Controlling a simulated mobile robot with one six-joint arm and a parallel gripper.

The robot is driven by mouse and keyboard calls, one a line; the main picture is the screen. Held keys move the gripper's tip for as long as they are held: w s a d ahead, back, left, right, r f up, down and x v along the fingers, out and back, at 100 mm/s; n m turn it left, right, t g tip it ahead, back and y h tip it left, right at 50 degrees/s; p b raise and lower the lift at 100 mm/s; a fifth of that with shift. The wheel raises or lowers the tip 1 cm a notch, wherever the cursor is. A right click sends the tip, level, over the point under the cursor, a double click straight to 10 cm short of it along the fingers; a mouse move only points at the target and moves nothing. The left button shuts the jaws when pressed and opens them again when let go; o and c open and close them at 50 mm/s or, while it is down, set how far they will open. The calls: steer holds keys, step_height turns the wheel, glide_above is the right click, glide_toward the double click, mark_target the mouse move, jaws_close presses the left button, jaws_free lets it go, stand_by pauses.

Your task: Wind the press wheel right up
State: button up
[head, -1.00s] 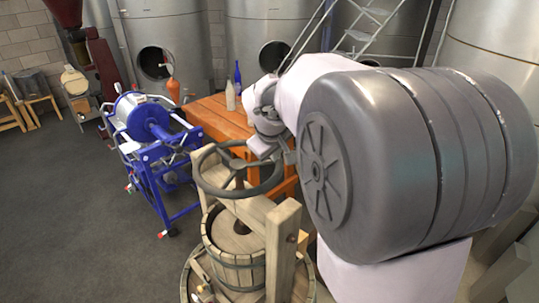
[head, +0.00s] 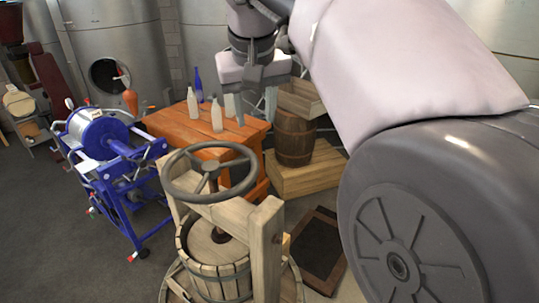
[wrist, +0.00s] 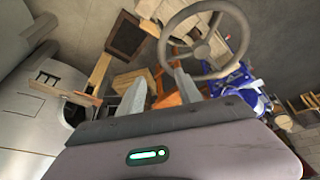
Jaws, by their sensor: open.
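The press wheel (head: 211,172), a dark grey ring with spokes, lies level above the wooden beam (head: 235,212) of the press. Below it is a slatted basket (head: 218,278) with a round wooden lid (head: 213,247). My gripper (head: 255,110) is open and empty, pointing down, above and behind the wheel's right side in the head view, apart from it.
An orange table (head: 205,130) with several bottles stands behind the press. A blue machine (head: 105,150) is to the left. A barrel (head: 295,138) on a wooden crate (head: 305,170) stands at right, with a dark framed panel (head: 318,245) on the floor. Floor at lower left is clear.

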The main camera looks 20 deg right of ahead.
mark_target(255, 162)
steer(key=b+x, duration=0.1)
steer(key=x, duration=0.7)
steer(key=b+x, duration=0.2)
steer(key=x, duration=0.7)
steer(key=shift+s+a, duration=0.1)
steer(key=shift+a, duration=0.1)
steer(key=shift+c, duration=0.2)
jaws_close()
stand_by(0.3)
